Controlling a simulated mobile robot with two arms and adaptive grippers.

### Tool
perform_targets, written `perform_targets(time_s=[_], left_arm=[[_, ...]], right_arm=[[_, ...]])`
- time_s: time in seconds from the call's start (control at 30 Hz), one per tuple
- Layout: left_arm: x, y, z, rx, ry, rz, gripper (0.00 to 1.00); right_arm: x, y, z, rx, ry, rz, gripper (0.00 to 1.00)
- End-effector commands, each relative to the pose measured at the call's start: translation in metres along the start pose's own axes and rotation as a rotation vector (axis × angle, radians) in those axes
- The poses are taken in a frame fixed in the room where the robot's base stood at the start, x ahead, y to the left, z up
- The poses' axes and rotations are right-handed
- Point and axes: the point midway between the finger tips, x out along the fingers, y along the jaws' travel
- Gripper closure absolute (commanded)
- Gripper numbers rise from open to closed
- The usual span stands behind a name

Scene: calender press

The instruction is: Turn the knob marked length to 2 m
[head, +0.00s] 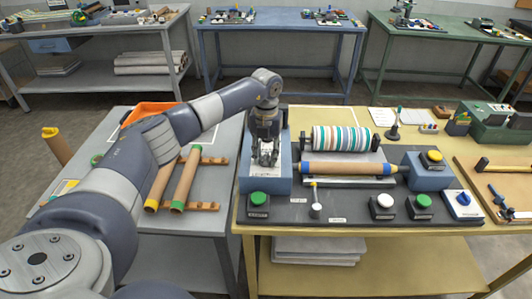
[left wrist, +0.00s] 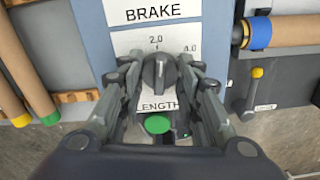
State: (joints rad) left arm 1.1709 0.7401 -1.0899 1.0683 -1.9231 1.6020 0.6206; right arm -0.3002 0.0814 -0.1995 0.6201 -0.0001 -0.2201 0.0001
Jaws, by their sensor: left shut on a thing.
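The dark length knob (left wrist: 158,72) sits on a white dial plate (left wrist: 132,40) marked 2.0 at the top and 4.0 at the right, with LENGTH printed below. Its light pointer line runs nearly straight up, towards the 2.0. My left gripper (left wrist: 159,78) is shut on the knob, one finger on each side. The fingers hide parts of the dial. In the head view my left gripper (head: 266,155) points down over the blue control box (head: 248,183); the knob is hidden there. My right gripper is not in view.
A green button (head: 258,198) is just in front of the box; it also shows in the left wrist view (left wrist: 158,124). A striped roll (head: 342,139) and a brown tube (head: 348,169) lie to the right. A small lever (head: 316,207) stands in front of them.

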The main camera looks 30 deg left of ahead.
Motion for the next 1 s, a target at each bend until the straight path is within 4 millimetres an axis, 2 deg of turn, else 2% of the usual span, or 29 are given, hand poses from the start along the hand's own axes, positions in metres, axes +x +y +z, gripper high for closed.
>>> perform_targets(time_s=[0.4, 0.93, 0.97, 1.0], left_arm=[[-0.0009, 0.0, 0.0006, -0.177, -0.002, -0.001, 0.92], [-0.0007, 0.0001, 0.0007, -0.199, -0.002, -0.001, 0.92], [-0.0007, 0.0, 0.0007, -0.199, -0.002, -0.001, 0.64], [-0.0007, 0.0, 0.0007, -0.198, -0.002, -0.001, 0.55]], right_arm=[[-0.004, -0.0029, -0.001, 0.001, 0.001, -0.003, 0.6], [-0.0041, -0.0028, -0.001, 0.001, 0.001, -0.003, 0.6], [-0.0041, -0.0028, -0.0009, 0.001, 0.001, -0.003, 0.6], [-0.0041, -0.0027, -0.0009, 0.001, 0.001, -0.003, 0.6]])
